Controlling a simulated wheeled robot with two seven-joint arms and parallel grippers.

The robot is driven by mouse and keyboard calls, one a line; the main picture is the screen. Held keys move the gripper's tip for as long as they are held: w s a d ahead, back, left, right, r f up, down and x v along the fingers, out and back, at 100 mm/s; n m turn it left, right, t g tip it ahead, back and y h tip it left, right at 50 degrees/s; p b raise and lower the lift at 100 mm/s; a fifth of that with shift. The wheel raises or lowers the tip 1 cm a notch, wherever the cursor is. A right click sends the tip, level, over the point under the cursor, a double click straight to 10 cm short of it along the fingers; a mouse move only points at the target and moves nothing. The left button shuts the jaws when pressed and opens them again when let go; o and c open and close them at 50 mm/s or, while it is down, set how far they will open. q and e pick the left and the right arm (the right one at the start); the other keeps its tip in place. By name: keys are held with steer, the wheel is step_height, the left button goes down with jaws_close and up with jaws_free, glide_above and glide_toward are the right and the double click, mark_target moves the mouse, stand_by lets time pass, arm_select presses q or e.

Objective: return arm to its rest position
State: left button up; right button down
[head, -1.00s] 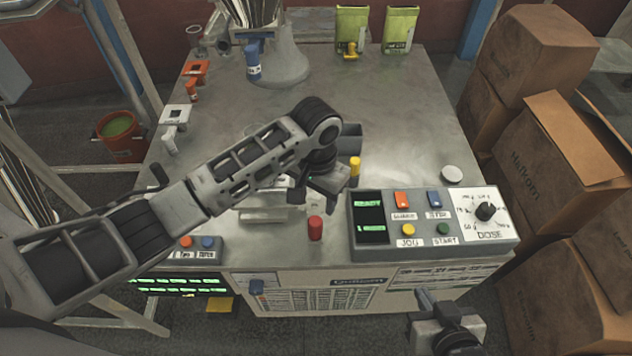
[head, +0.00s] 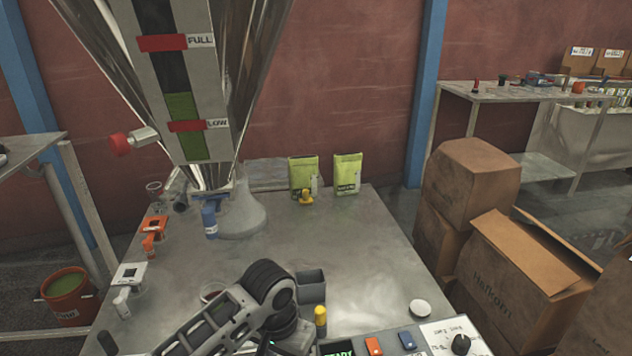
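My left arm (head: 222,320) comes in from the bottom left over the steel table (head: 350,255). Its dark wrist joint is above the table's front part, near a yellow-topped bottle (head: 320,318). The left gripper is mostly cut off by the bottom edge, and its fingers do not show. My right arm and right gripper are out of the picture.
The control panel (head: 433,340) is at the bottom, partly cut off. A hopper (head: 215,60) rises at the back left above a grey cone (head: 243,212). Two green pouches (head: 347,173) stand behind. Cardboard boxes (head: 515,275) crowd the right. The middle tabletop is clear.

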arm_select(q)
steer(key=s+f+n+t+h, duration=0.2)
steer(key=s+f+t+h, duration=0.25)
steer(key=s+f, duration=0.3)
steer(key=s+a+t+y, duration=0.2)
steer(key=s+a+t, duration=0.3)
steer(key=a, duration=0.3)
steer(key=shift+s+a+r+y, duration=0.15)
steer(key=shift+s+a+y, duration=0.25)
steer(key=shift+s, duration=0.5)
